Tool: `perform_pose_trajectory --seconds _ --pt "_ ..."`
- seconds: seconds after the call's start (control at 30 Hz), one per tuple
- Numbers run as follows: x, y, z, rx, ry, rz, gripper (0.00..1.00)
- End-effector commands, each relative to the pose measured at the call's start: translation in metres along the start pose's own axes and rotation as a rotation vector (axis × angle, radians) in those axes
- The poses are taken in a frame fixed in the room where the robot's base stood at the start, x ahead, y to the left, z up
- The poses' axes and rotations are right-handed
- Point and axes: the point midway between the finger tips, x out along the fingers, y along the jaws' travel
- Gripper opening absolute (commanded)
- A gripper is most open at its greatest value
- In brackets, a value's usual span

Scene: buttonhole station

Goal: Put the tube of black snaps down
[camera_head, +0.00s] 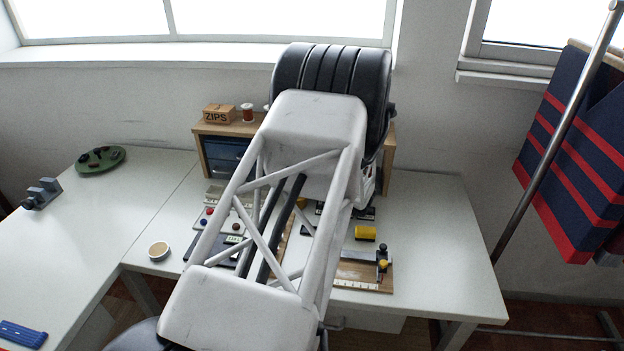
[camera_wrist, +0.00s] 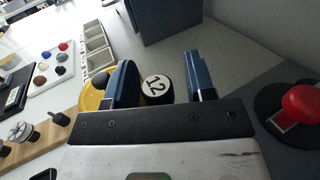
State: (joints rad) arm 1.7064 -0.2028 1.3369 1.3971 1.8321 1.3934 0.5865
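In the wrist view a short black tube (camera_wrist: 157,90) with a round white end marked "12" shows between the two blue fingers of my gripper (camera_wrist: 162,82). The tube is close to the left finger; I cannot tell whether it touches it. A visible gap separates the tube from the right finger, so the gripper is open around it. The tube's lower part is hidden behind the gripper's front plate, and its contact with the table is not clear. In the head view my arm hides both the gripper and the tube.
A yellow thing (camera_wrist: 92,98) stands left of the left finger. A red knob (camera_wrist: 302,102) on a black base is at right. A compartment tray (camera_wrist: 97,50) and button card (camera_wrist: 42,83) lie left. A blue drawer cabinet (camera_head: 226,153) stands behind. The table's left part (camera_head: 75,245) is mostly clear.

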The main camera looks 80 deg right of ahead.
Motion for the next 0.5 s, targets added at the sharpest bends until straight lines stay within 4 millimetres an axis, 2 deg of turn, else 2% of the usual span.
perform_pose_trajectory --seconds 0.5 --pt "-0.0031 -0.0001 0.0025 0.001 0.0 -0.001 0.49"
